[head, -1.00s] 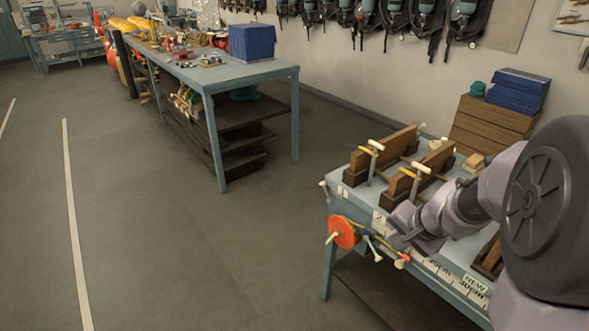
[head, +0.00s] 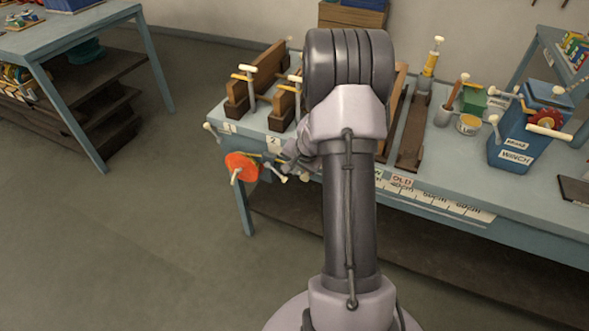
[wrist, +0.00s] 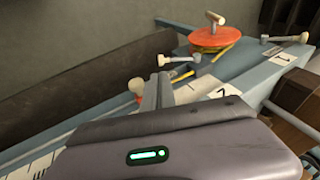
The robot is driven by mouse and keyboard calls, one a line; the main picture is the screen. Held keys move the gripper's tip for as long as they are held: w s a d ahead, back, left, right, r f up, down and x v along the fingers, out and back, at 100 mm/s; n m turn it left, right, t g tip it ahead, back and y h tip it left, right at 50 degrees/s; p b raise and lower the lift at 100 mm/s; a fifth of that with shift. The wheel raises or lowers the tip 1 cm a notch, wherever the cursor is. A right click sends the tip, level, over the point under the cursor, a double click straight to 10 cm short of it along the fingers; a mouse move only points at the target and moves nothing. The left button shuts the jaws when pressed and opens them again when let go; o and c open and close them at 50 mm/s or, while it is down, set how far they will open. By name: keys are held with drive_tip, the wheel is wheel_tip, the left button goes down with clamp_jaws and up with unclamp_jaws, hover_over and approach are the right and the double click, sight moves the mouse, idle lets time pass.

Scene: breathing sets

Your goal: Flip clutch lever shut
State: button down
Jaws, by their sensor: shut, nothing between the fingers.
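An orange wheel with a pale crank handle (head: 241,166) is mounted at the bench's front left; it also shows in the wrist view (wrist: 215,38). Thin levers with pale knobs project near it, one knob (head: 282,178) close below my gripper. In the wrist view, one pale-knobbed lever (wrist: 180,60) stands just beyond my fingers, and a red-and-white knob (wrist: 136,87) is left of them. I cannot tell which is the clutch lever. My gripper (head: 291,164) is shut and empty beside these levers; it also shows in the wrist view (wrist: 168,90). Contact cannot be told.
Another table (head: 70,40) stands at the left. The floor between is clear.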

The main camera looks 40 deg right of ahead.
sight(286, 179)
drive_tip(key=b+x, duration=0.2)
drive_tip(key=x, duration=0.7)
drive_tip(key=shift+w, duration=0.1)
